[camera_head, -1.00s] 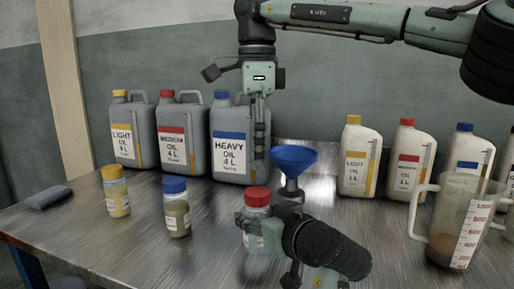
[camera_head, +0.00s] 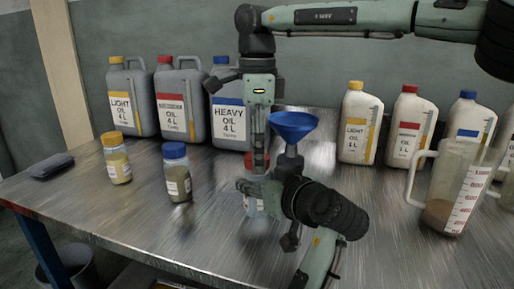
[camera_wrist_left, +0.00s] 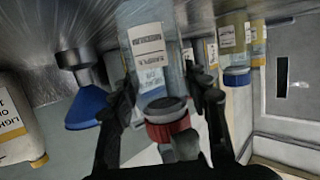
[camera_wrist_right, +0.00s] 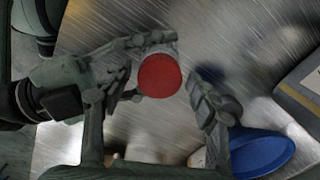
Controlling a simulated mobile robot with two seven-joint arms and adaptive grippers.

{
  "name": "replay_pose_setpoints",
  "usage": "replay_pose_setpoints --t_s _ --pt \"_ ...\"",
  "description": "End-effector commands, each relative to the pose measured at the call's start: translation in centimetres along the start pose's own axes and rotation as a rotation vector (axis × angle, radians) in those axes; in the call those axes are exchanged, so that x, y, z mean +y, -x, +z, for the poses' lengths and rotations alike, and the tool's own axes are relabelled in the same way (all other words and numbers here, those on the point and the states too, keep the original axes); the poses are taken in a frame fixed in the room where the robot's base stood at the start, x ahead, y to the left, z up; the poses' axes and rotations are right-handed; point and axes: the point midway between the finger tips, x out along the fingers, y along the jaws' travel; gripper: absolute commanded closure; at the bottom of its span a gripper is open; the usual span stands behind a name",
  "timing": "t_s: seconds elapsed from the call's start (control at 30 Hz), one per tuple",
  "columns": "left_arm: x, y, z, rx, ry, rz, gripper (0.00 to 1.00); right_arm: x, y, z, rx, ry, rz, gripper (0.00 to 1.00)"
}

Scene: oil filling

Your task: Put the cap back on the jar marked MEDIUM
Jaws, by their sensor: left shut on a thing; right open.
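The jar (camera_head: 254,206) has a clear body with a white label that I cannot read. It stands upright in the head view and shows inverted in the left wrist view (camera_wrist_left: 150,60). A red cap (camera_wrist_right: 160,75) is at its mouth, with a grey ring between cap and body (camera_wrist_left: 166,108). I cannot tell if the cap is fully seated. My left gripper (camera_head: 255,188) is shut around the jar below the cap. My right gripper (camera_wrist_right: 160,95) points down from above, open, its fingers either side of the cap. In the head view its fingers (camera_head: 259,140) partly hide the cap.
A blue funnel (camera_head: 293,127) stands close right of the jar. Yellow-capped (camera_head: 117,160) and blue-capped (camera_head: 177,174) jars stand left. Large canisters line the back left, white bottles the back right. A measuring jug (camera_head: 452,190) stands right. The front table is clear.

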Motion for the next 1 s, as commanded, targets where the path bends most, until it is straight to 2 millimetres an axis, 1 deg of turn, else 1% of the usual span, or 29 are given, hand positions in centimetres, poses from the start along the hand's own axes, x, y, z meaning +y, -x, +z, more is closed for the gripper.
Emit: replay_pose_setpoints --t_s 0.03,0.07,0.4,0.47,0.57,0.63,0.67,0.9,0.97,1.0 --pt "0.00 0.00 0.01 0.000 0.000 0.000 1.00 0.00 0.01 -0.01 0.000 0.000 0.000 0.42" --pt "0.00 0.00 0.01 0.000 0.000 0.000 1.00 -0.01 0.01 -0.01 0.000 0.000 0.000 0.46" --pt "0.00 0.01 0.01 0.000 0.000 0.000 1.00 -0.02 0.04 0.00 0.000 0.000 -0.001 0.88" --pt "0.00 0.01 0.01 0.000 0.000 0.000 1.00 -0.02 0.04 0.00 0.000 0.000 -0.001 0.95" --pt "0.00 0.01 0.01 0.000 0.000 0.000 1.00 -0.03 0.04 0.00 0.000 -0.023 -0.001 0.95" --pt "0.00 0.01 0.01 0.000 0.000 0.000 1.00 -0.03 0.02 -0.01 0.000 -0.093 0.000 0.95" --pt "0.00 0.01 0.01 0.000 0.000 0.000 1.00 -0.03 0.02 -0.02 0.000 -0.140 0.000 0.95" --pt "0.00 0.02 0.01 0.000 0.000 0.000 1.00 -0.05 -0.02 -0.06 0.000 -0.632 -0.001 0.95" --pt "-0.01 0.02 0.01 0.000 0.000 0.000 1.00 -0.06 -0.02 -0.07 0.000 -0.724 -0.001 0.95" --pt "-0.01 0.02 0.01 0.000 0.000 0.000 1.00 -0.06 -0.01 -0.07 0.001 -0.727 -0.002 0.95"
